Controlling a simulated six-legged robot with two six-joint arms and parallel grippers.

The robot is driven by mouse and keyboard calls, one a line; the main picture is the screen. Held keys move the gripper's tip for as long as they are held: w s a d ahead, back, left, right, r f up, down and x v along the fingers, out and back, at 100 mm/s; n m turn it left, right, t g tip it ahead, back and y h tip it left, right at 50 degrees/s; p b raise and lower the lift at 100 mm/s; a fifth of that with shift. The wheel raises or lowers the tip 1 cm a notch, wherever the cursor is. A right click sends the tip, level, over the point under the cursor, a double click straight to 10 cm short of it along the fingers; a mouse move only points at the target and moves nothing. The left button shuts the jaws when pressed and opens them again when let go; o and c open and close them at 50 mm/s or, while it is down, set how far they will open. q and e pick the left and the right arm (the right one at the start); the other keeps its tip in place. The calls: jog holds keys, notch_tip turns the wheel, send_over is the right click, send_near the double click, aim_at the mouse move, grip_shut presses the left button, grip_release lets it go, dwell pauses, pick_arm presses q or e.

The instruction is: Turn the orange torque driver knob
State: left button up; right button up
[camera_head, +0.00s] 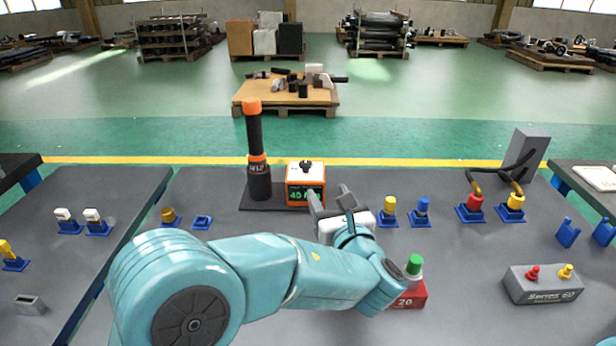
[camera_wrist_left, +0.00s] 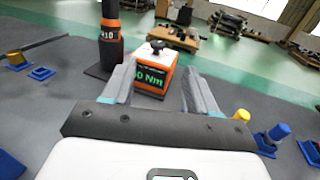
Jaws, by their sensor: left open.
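The torque driver unit (camera_head: 305,184) is an orange and white box with a green display and a black knob (camera_head: 306,165) on top. It stands on a dark base plate (camera_head: 289,208) beside a tall black driver with an orange cap (camera_head: 252,108). In the left wrist view the box (camera_wrist_left: 153,72) lies ahead, between the fingers, with its black knob (camera_wrist_left: 157,46) on top. My left gripper (camera_head: 330,200) is open and empty, in front of the box and a little to its right, apart from it in the wrist view. My right gripper is not in view.
Yellow (camera_head: 389,206) and blue (camera_head: 422,208) connectors stand right of my gripper. A red block with a green knob (camera_head: 413,266) is near my forearm. A grey box with red and yellow knobs (camera_head: 543,284) sits at right. The bench left of the base plate holds small blue holders (camera_head: 202,222).

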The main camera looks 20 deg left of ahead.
aim_at(307, 167)
pick_arm(q)
jog(key=f+x, duration=0.1)
jog(key=x, duration=0.4)
jog(key=b+x, duration=0.1)
jog(key=x, duration=0.5)
jog(key=f+x, duration=0.1)
jog(key=x, duration=0.4)
jog(key=shift+w+f+b, duration=0.2)
jog(key=shift+f+b, duration=0.1)
jog(key=shift+f, duration=0.05)
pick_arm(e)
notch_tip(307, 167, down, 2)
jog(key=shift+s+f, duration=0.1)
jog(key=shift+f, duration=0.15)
